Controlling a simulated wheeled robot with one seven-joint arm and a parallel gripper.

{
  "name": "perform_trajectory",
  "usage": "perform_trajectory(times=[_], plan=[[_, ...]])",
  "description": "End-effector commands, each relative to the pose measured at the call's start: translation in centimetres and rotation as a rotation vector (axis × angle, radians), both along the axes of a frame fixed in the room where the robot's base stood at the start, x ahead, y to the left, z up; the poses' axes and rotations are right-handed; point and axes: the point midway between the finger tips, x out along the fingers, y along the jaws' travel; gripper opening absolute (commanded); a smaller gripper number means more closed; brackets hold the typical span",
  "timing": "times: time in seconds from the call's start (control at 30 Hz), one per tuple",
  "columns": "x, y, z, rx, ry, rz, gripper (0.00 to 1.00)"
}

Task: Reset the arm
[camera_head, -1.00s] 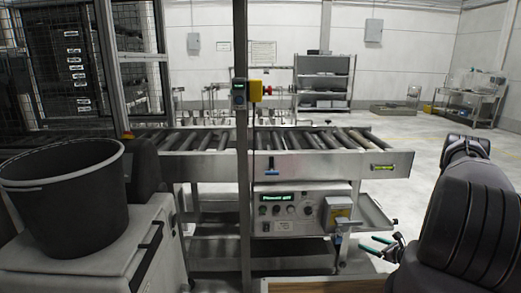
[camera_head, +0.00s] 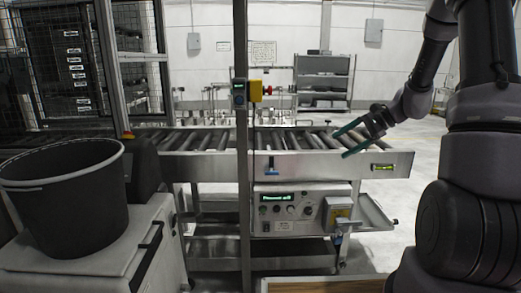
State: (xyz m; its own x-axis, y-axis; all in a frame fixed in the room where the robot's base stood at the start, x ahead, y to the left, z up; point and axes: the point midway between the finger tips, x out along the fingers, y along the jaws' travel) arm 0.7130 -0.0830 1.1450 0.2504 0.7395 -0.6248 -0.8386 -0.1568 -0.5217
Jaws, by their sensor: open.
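My gripper (camera_head: 347,143) is at the right of the view, in front of the right part of the roller conveyor (camera_head: 225,166). Its two greenish fingers are spread apart and point left, with nothing between them. My dark arm rises along the right edge, bends at the top and comes down to the gripper. The picture does not show clearly how far the fingers are from the conveyor's side rail.
A control box (camera_head: 290,215) with a lit display hangs under the conveyor. A metal post (camera_head: 242,200) stands in front. A black bucket (camera_head: 62,200) rests on a grey unit at left. A shelf (camera_head: 322,82) stands behind. Floor at right looks open.

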Motion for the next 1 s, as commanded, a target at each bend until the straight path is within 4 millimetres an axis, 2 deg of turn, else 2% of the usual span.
perform_trajectory(times=[0.03, 0.2, 0.5, 0.8, 1.0], plan=[[-1.3, 0.9, 2.1, -0.053, -0.034, 0.046, 0.89], [-5.9, 2.8, 6.9, -0.226, -0.126, 0.173, 0.89], [-14.5, 4.1, 13.2, -0.541, -0.329, 0.338, 0.89], [-21.8, 3.4, 17.1, -0.83, -0.563, 0.42, 0.89], [-24.0, 2.7, 18.1, -0.929, -0.653, 0.432, 0.89]])
